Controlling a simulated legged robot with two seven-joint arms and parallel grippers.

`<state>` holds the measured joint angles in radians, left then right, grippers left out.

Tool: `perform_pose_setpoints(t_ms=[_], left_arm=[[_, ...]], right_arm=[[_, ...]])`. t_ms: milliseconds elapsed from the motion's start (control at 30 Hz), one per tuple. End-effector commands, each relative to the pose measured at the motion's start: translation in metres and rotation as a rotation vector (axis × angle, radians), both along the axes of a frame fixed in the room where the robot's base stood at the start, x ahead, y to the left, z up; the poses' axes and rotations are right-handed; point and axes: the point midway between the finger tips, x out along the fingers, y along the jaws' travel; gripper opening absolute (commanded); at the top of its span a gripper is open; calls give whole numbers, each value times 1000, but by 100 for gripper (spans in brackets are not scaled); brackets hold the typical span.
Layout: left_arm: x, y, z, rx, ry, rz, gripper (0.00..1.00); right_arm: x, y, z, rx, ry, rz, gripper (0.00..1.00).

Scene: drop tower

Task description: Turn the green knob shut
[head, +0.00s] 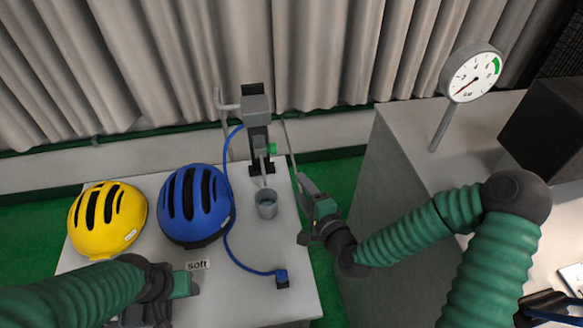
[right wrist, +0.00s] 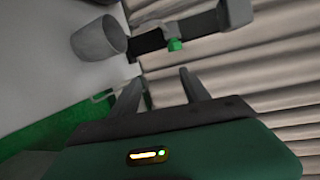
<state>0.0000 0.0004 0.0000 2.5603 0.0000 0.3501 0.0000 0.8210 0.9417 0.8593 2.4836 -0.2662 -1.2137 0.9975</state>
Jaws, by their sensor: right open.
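The small green knob (head: 271,149) sits on the right side of a grey post fixture (head: 257,106) at the back of the white table. It also shows in the right wrist view (right wrist: 175,44), beyond the fingertips and a little to the right of their middle. My right gripper (head: 301,207) is open and empty at the table's right edge, nearer to me than the knob and apart from it. Its two fingers (right wrist: 157,86) stand apart in the wrist view. My left gripper (head: 188,287) is low at the front left, by the "soft" label; its jaw opening is unclear.
A grey cup (head: 266,204) stands below the fixture. A blue helmet (head: 195,205) and a yellow helmet (head: 107,219) lie at left. A blue hose (head: 228,215) runs to the table front. A dial gauge (head: 471,75) stands on a grey block (head: 400,165) at right, its needle pointing lower left.

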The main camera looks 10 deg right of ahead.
Motion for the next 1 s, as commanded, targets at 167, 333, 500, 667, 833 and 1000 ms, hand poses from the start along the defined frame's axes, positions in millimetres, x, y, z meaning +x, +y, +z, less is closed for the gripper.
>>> perform_pose_setpoints(t_ms=[167, 333, 500, 667, 833, 1000], left_arm=[[0, 0, 62, 0, -1, 0, 54], [1, 0, 105, 0, -1, 0, 54], [1, 0, 127, 0, -1, 0, 54], [0, 0, 129, 0, -1, 0, 54], [0, 0, 132, 0, 0, 0, 54], [0, 0, 138, 0, -1, 0, 54]], right_arm=[[56, -40, 7, -170, 332, 22, 54], [79, -58, 62, -141, 626, 100, 54], [81, -42, 137, -47, 756, 234, 54], [78, -31, 155, -12, 788, 292, 54], [89, -19, 134, -11, 792, 296, 54], [108, 2, 100, -11, 792, 295, 54]])
